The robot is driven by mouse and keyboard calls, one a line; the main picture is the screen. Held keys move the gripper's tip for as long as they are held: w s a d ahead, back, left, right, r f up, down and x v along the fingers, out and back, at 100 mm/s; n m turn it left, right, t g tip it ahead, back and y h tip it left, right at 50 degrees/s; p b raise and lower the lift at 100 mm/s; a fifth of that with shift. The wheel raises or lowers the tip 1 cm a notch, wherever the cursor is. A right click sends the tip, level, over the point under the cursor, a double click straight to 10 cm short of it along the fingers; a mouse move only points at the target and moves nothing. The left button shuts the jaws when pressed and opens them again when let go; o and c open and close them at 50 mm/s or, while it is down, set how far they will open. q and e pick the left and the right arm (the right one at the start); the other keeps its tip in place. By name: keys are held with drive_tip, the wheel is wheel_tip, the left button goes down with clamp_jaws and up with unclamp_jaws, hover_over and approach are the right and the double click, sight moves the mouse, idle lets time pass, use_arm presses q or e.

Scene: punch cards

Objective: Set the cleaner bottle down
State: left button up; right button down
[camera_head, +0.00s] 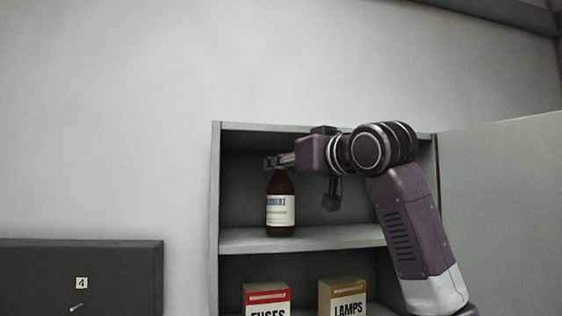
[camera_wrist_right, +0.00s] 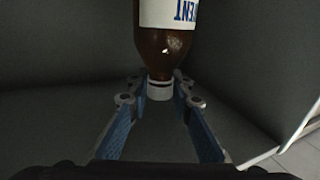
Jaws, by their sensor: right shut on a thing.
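The brown bottle (camera_head: 281,208) with a white label and blue lettering is upright in the open cabinet, at the upper shelf (camera_head: 345,236). Its base is at the shelf surface; I cannot tell whether it touches or hangs just above. My right gripper (camera_head: 274,162) reaches in from the right and is shut on the bottle's top. In the right wrist view the bottle (camera_wrist_right: 165,45) shows with its white cap (camera_wrist_right: 160,90) between the two blue-padded fingers (camera_wrist_right: 160,104). My left gripper is not in view.
A red-topped fuses box (camera_head: 267,298) and a tan-topped lamps box (camera_head: 343,296) stand on the shelf below. The cabinet door (camera_head: 505,190) is open to the right. The upper shelf is bare right of the bottle. A dark panel (camera_head: 120,275) marked 4 is at the lower left.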

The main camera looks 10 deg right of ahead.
drive_tip(key=shift+d+f, duration=0.1)
drive_tip(key=shift+f, duration=0.05)
drive_tip(key=shift+s, duration=0.1)
drive_tip(key=shift+f, duration=0.15)
drive_tip(key=c, duration=1.7)
unclamp_jaws()
drive_tip(key=shift+c, duration=0.2)
drive_tip(key=b+v, duration=0.7)
drive_tip(key=v, duration=0.5)
